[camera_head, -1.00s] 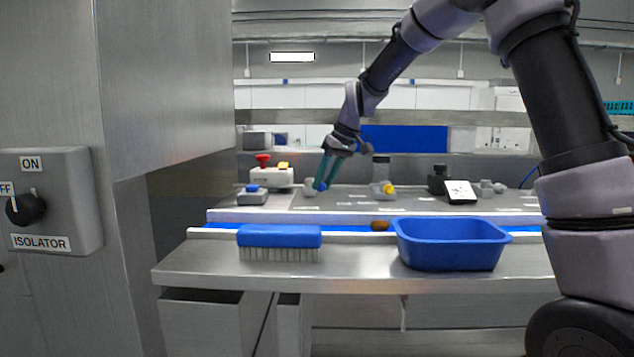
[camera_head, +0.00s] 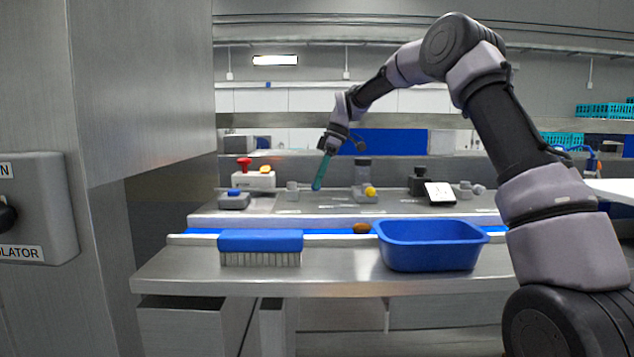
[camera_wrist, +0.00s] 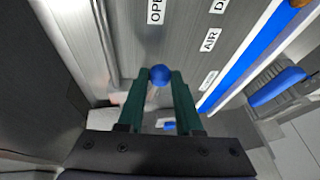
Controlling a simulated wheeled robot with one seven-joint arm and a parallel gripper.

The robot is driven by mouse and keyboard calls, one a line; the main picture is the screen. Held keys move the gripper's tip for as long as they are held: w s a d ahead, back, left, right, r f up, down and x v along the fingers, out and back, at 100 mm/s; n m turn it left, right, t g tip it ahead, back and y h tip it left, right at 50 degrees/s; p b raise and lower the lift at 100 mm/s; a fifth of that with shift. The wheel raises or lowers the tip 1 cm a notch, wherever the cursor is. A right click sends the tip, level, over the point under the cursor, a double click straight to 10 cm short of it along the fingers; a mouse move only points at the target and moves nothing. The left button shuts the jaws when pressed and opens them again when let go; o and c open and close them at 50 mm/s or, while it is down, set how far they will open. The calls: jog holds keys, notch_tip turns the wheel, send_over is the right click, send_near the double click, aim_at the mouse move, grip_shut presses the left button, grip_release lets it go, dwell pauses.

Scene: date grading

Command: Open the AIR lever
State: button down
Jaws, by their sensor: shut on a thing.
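My gripper (camera_wrist: 160,82) is shut on a blue ball knob (camera_wrist: 160,75), which sits between the green fingertips in the wrist view. An AIR label (camera_wrist: 209,40) lies on the grey panel to the right of the fingers, and a partly cut-off OPEN label (camera_wrist: 155,10) is above them. In the head view my gripper (camera_head: 318,186) reaches down to the panel, just right of a small grey valve body (camera_head: 292,190). The knob is hidden by the fingers there, and the lever's arm is not clear in either view.
A box with a red button (camera_head: 244,163) and a grey block with a blue top (camera_head: 234,200) stand left of my gripper. A clear container with a yellow knob (camera_head: 370,191) stands to the right. A blue brush (camera_head: 260,242) and blue tub (camera_head: 430,246) are on the front shelf.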

jog(key=shift+w+n+g, duration=0.4)
jog(key=shift+w+n, duration=0.2)
jog(key=shift+n, duration=0.3)
jog(key=c, duration=0.6)
grip_release()
jog(key=shift+r, duration=0.1)
jog(key=v, duration=1)
jog(key=shift+r, duration=0.35)
jog(key=shift+w, duration=0.15)
